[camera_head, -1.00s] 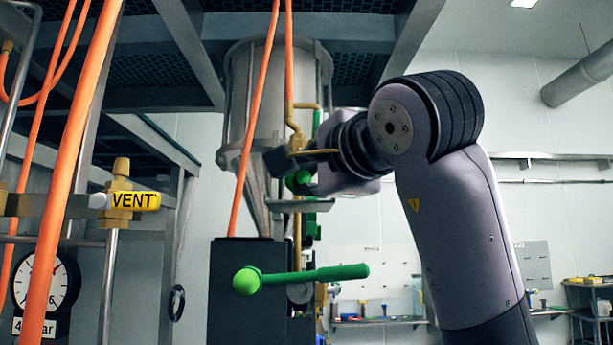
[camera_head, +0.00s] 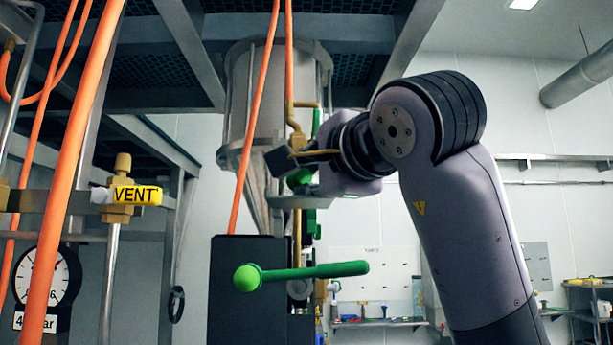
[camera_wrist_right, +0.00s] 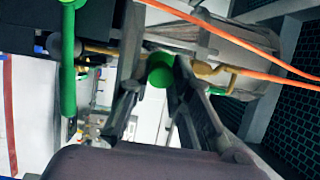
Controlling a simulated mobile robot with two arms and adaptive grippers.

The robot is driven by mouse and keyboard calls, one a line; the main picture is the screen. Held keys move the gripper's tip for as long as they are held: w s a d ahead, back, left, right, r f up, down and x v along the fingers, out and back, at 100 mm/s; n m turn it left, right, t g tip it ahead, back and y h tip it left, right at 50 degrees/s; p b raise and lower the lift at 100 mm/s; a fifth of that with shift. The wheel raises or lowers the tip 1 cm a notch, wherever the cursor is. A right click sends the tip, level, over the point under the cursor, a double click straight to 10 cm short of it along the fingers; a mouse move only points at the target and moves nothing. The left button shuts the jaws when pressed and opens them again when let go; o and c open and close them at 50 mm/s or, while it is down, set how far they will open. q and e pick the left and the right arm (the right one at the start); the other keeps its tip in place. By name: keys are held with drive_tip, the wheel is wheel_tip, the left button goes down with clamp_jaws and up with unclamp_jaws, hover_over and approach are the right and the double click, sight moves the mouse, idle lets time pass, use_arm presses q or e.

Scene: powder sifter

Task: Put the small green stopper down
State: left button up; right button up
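The small green stopper (camera_head: 299,179) shows between the two fingers of my right gripper (camera_head: 287,180), in front of the lower part of the steel hopper. In the right wrist view, the round green stopper (camera_wrist_right: 160,70) sits between the fingertips of the right gripper (camera_wrist_right: 156,76), and both fingers appear to press against it. The fingers hide part of the stopper. I cannot tell whether its underside touches anything. My left gripper is out of view.
A steel hopper (camera_head: 270,100) hangs behind the gripper, with orange hoses (camera_head: 254,125) in front. Below stands a dark box (camera_head: 235,310) with a green lever (camera_head: 315,271). A yellow VENT tag (camera_head: 137,195) and a gauge (camera_head: 42,277) are at left. A back shelf (camera_head: 380,323) is at right.

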drive_tip(key=shift+w+a+f, duration=0.15)
drive_tip(key=shift+f, duration=0.1)
drive_tip(key=shift+r+p, duration=0.45)
drive_tip(key=shift+p, duration=0.15)
drive_tip(key=b+v, duration=0.2)
drive_tip(key=v, duration=0.1)
drive_tip(key=shift+f, duration=0.25)
drive_tip(key=b+v, duration=0.3)
drive_tip(key=v, duration=0.6)
drive_tip(key=shift+r, duration=0.35)
